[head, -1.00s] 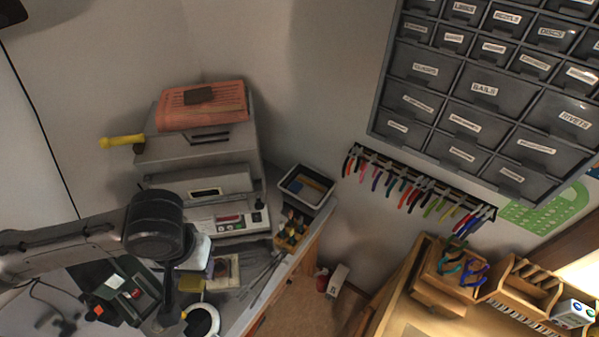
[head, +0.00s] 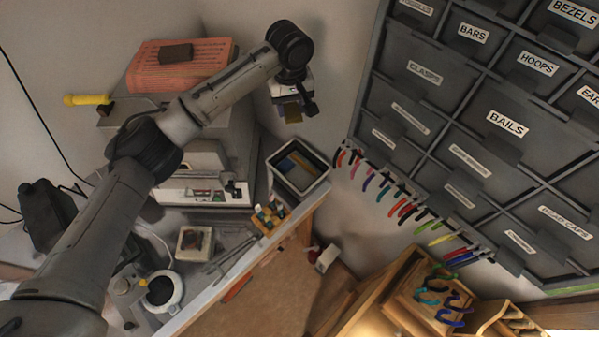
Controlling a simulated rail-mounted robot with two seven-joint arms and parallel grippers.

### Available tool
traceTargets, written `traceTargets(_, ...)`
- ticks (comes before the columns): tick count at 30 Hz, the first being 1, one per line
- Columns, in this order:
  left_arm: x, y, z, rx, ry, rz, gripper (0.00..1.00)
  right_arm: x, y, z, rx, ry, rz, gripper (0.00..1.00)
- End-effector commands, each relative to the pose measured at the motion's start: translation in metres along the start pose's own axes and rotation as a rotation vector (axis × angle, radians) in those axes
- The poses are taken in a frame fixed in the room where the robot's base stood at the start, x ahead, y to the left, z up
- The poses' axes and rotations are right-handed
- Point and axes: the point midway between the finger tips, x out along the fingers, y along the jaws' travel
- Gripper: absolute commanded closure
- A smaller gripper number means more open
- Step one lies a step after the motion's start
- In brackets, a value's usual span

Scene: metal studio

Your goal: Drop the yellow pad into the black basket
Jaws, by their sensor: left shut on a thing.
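My left gripper (head: 297,105) is shut on the yellow pad (head: 291,112), a small dark yellow square that hangs below the jaws. The black basket (head: 270,171) has a pale rim and stands at the corner of the workbench, in the middle of the view. The gripper and pad are in the air; in the picture they show above the basket. How far they are from it in depth I cannot tell. Blue and yellowish flat things (head: 297,164) lie in the basket. My right gripper is not in view.
A grey machine (head: 225,190) stands left of the basket, with an orange book (head: 150,70) on top. A wooden tool holder (head: 269,218) is in front of the basket. Pliers hang on a wall rack (head: 400,200) to the right, below grey labelled drawers (head: 480,110).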

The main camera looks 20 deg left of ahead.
Motion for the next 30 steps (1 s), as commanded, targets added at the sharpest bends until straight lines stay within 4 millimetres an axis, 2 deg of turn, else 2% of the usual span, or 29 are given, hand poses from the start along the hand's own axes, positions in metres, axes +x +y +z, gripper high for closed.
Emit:
traceTargets(3,0.035,0.011,-0.028,-0.139,-0.011,-0.003,0.91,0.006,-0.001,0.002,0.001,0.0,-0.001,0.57)
traceTargets(5,0.057,0.013,-0.039,-0.209,-0.012,-0.004,0.91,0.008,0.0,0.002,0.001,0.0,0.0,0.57)
traceTargets(7,0.088,0.013,-0.048,-0.291,-0.013,-0.004,0.91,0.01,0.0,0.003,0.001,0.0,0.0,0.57)
traceTargets(12,0.146,0.007,-0.051,-0.413,-0.008,-0.003,0.91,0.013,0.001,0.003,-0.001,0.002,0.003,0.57)
traceTargets(15,0.169,0.005,-0.047,-0.448,-0.004,-0.001,0.91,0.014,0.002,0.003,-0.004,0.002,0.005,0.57)
traceTargets(18,0.182,0.003,-0.044,-0.47,-0.001,0.001,0.91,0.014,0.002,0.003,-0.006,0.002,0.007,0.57)
traceTargets(23,0.195,0.001,-0.041,-0.483,0.0,0.001,0.91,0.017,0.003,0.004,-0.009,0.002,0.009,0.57)
traceTargets(30,0.21,0.001,-0.041,-0.484,0.001,0.001,0.91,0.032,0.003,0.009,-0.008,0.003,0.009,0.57)
